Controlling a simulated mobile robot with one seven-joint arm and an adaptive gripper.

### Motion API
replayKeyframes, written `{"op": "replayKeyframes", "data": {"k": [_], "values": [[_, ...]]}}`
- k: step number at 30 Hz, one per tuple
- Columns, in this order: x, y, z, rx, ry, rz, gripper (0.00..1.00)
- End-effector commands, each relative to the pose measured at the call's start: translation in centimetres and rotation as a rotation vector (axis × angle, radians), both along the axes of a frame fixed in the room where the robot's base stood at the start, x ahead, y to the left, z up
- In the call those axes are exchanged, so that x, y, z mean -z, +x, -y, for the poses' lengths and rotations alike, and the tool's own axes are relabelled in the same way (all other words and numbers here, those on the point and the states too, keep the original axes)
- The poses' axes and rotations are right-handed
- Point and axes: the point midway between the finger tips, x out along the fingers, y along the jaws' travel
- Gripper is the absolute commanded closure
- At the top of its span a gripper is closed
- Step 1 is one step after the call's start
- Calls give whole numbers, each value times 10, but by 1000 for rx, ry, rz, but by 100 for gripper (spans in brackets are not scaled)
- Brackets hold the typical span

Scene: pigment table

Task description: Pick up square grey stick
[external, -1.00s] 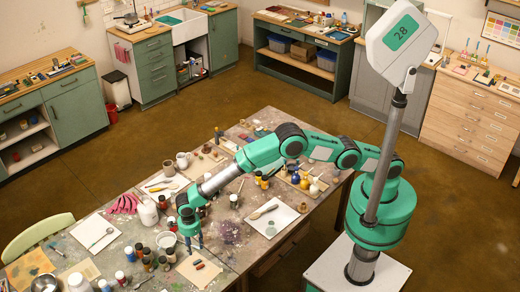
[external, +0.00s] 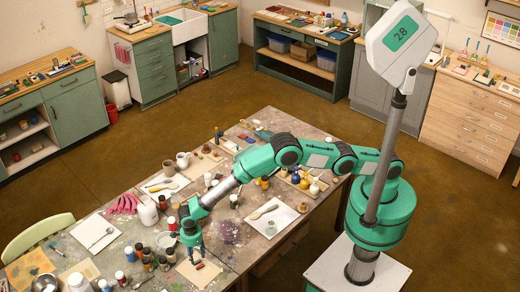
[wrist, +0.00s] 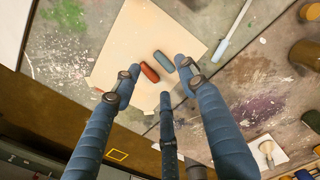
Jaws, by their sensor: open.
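The square grey stick (wrist: 164,62) lies on a cream sheet of paper (wrist: 118,55) in the wrist view. A red-orange stick (wrist: 149,72) lies just beside it, to its left. My gripper (wrist: 156,69) is open and empty, its fingers above the paper with both sticks showing between the fingertips; the right fingertip is close to the grey stick in the picture. In the external view my gripper (external: 195,258) points down over the paper (external: 208,275), and the sticks there are small and partly hidden.
Several jars and bottles (external: 148,262) stand left of the paper. A white-tipped tool (wrist: 224,47) lies at its upper right in the wrist view. A wooden-handled brush on a white sheet (external: 272,218) lies farther right. Bare tabletop (external: 235,258) lies right of the paper.

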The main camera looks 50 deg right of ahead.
Motion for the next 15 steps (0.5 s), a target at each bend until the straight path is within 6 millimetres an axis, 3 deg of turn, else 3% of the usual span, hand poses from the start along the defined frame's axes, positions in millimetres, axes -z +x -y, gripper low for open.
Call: {"op": "replayKeyframes", "data": {"k": [15], "values": [[40, 2, 0, 0, -1, 0, 58]]}}
